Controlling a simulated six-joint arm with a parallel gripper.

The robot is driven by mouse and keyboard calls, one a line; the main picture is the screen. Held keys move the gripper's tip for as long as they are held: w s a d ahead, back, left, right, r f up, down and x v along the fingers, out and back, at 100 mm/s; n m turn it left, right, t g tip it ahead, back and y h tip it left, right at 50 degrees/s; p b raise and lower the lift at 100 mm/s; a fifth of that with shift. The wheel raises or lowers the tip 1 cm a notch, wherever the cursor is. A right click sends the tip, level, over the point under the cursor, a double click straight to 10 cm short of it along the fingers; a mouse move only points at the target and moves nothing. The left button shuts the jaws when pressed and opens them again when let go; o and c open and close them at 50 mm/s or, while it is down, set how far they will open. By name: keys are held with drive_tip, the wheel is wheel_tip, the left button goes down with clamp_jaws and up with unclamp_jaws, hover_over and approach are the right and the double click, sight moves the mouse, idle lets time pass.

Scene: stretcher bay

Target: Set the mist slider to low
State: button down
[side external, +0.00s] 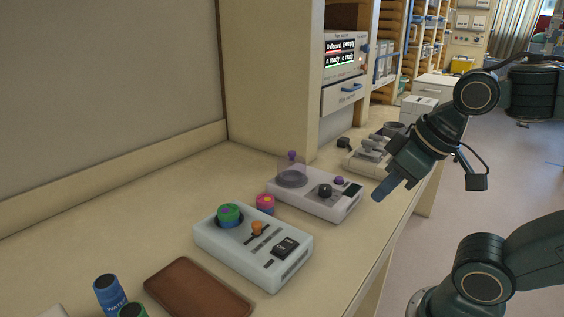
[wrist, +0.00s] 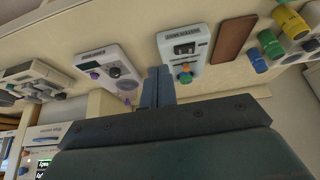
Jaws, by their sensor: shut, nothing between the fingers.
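A white box (side external: 278,264) stands on the bench with an orange knob (side external: 257,229) beside dark slots on its top. The orange knob looks like a slider knob; its label and exact setting are too small to read. A green and blue round cap (side external: 229,214) and a black switch panel (side external: 285,247) are on the same box. The box also shows in the wrist view (wrist: 196,68), with the orange knob (wrist: 186,67) near its edge. My gripper (side external: 381,193) is shut and empty, in the air right of the boxes. Its fingers (wrist: 157,76) point toward the bench.
A second pale box (side external: 322,207) with a black dial and clear cover stands behind the first. A pink and orange round piece (side external: 266,203) sits between them. A brown pad (side external: 197,290) and blue bottle (side external: 109,294) are in front. A cabinet stands behind.

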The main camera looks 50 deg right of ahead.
idle(0.3)
drive_tip(key=c, duration=1.3)
unclamp_jaws()
drive_tip(key=shift+w+r, duration=0.1)
drive_tip(key=shift+w, duration=0.05)
drive_tip(key=shift+o, duration=0.2)
drive_tip(key=shift+w+a+r, duration=0.1)
drive_tip(key=shift+w+r, duration=0.05)
drive_tip(key=shift+w, duration=0.1)
drive_tip(key=m+g+y, duration=0.2)
drive_tip(key=g, duration=0.3)
hover_over(257, 223)
drive_tip(key=d, duration=0.2)
drive_tip(key=f, duration=0.1)
drive_tip(key=shift+s+d+f, duration=0.15)
drive_tip(key=shift+s, duration=0.05)
drive_tip(key=f, duration=0.4)
drive_tip(key=a+f, duration=0.1)
drive_tip(key=f, duration=0.4)
drive_tip(key=a+f, duration=0.1)
drive_tip(key=f, duration=0.3)
drive_tip(key=shift+w+f, duration=0.15)
drive_tip(key=shift+f, duration=0.15)
